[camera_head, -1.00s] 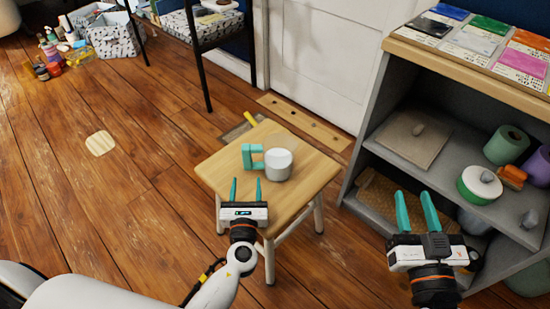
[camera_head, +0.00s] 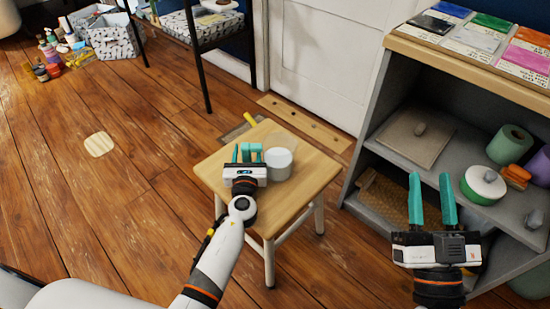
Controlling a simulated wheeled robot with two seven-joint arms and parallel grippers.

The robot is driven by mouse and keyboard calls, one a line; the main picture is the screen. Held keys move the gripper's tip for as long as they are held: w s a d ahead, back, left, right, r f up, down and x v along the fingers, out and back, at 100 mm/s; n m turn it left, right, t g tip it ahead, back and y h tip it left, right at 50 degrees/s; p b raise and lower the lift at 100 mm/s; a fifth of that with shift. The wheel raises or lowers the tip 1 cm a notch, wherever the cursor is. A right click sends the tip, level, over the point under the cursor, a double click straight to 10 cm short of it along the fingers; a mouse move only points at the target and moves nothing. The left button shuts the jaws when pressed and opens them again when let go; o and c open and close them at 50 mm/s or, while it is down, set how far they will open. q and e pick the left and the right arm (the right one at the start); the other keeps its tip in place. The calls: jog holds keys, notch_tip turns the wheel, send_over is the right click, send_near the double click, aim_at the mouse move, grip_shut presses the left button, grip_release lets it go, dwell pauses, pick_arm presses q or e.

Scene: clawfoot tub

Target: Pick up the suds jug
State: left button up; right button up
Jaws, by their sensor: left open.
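The suds jug (camera_head: 279,163), a white cylinder with a squarish teal handle on its left side, stands upright on a small wooden stool (camera_head: 285,200). My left gripper (camera_head: 248,154) is over the stool at the jug's handle, with its teal fingers open. The fingers and handle share nearly the same colour and overlap in the view. I cannot tell whether the handle lies between the fingers or touches them. My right gripper (camera_head: 431,180) is open and empty, in front of the grey shelf unit, well to the right of the stool.
A black-legged rack (camera_head: 207,75) stands behind the stool. Bottles and a patterned basket (camera_head: 115,42) sit far left. Open floor lies left of the stool.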

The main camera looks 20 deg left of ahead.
pick_arm(q)
grip_shut()
dwell(1.4)
